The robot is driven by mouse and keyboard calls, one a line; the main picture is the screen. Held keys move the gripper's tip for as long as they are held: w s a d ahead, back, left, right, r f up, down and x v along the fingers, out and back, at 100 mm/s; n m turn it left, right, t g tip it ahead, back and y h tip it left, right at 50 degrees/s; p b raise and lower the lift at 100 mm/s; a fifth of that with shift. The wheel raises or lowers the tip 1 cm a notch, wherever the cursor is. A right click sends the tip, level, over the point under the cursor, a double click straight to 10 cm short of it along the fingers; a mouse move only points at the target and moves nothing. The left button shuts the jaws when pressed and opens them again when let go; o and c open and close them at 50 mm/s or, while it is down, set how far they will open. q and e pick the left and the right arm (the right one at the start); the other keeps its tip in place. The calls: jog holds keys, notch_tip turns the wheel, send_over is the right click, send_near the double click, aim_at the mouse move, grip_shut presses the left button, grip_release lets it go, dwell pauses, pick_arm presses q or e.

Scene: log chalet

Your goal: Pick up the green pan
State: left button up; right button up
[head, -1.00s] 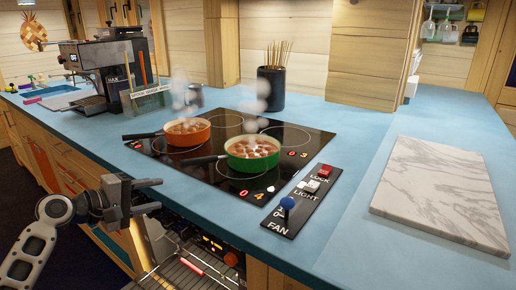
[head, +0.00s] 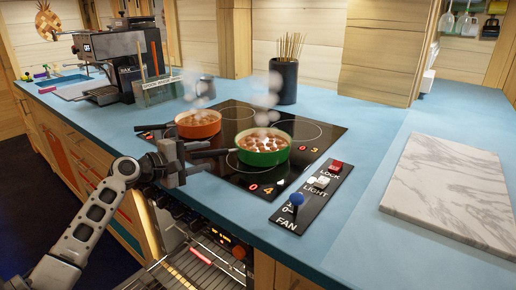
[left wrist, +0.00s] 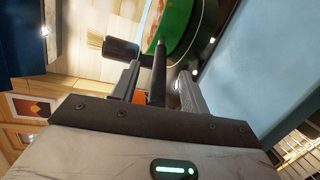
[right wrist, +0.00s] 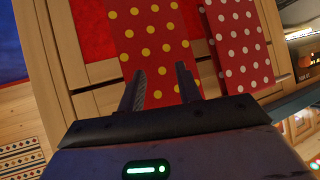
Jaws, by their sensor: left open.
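The green pan (head: 264,152), full of brown round food and steaming, stands on the front of the black cooktop (head: 231,179). Its dark handle points left toward my left gripper (head: 196,155). My left gripper is open at the handle's end. In the left wrist view the green pan (left wrist: 181,30) is ahead, and its handle (left wrist: 158,75) lies between the two spread fingers, which are not closed on it. My right gripper (right wrist: 163,88) shows only in the right wrist view, open and empty, facing dotted cloths.
An orange pan (head: 198,124) steams just behind and left, its handle also pointing left. A control panel (head: 312,198) with a blue knob is right of the cooktop. A marble board (head: 450,190) lies farther right. A black utensil holder (head: 284,82) stands behind.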

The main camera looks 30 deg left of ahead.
aim_at(211, 155)
pick_arm(q)
jog(key=x, duration=0.3)
jog(key=shift+w+d, duration=0.1)
jog(key=shift+w, duration=0.2)
jog(key=shift+c, duration=0.4)
grip_shut()
dwell(0.7)
jog(key=shift+r, duration=0.3)
